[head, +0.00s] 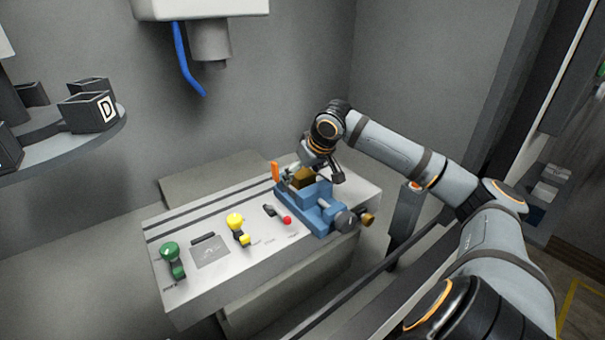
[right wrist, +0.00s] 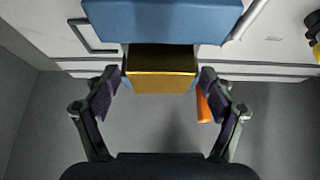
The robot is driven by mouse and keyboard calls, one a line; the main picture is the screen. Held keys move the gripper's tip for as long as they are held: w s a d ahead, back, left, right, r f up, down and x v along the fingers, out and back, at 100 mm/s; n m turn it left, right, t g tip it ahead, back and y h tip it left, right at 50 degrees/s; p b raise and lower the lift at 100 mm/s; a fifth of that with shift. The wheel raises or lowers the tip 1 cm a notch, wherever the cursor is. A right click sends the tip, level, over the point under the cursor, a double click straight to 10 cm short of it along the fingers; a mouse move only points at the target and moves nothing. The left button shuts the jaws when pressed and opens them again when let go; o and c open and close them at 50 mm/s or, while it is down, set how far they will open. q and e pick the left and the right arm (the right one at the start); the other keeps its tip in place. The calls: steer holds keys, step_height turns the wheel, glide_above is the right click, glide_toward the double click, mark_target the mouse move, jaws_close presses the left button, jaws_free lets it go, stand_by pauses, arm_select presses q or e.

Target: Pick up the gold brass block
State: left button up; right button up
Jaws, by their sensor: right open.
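The gold brass block (head: 304,177) sits in the blue vise (head: 317,205) at the right end of the grey bench. In the right wrist view the block (right wrist: 160,72) shows its gold top and front face, next to the blue vise body (right wrist: 165,20). My right gripper (head: 322,172) is at the block. In the right wrist view its open fingers (right wrist: 160,92) stand on both sides of the block, with small gaps left and right. My left gripper is not in view.
The bench (head: 205,265) carries a green knob (head: 170,250), a yellow knob (head: 236,222) and a red button (head: 287,220). An orange handle (head: 275,171) stands beside the vise, close to a finger in the wrist view. A round shelf (head: 60,150) with dark boxes is at left.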

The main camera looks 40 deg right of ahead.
mark_target(302, 173)
steer(key=c, duration=1.5)
step_height(302, 173, up, 9)
steer(key=p, duration=0.3)
steer(key=shift+r, duration=0.15)
steer(key=shift+r+p, duration=0.35)
steer(key=shift+r, duration=0.05)
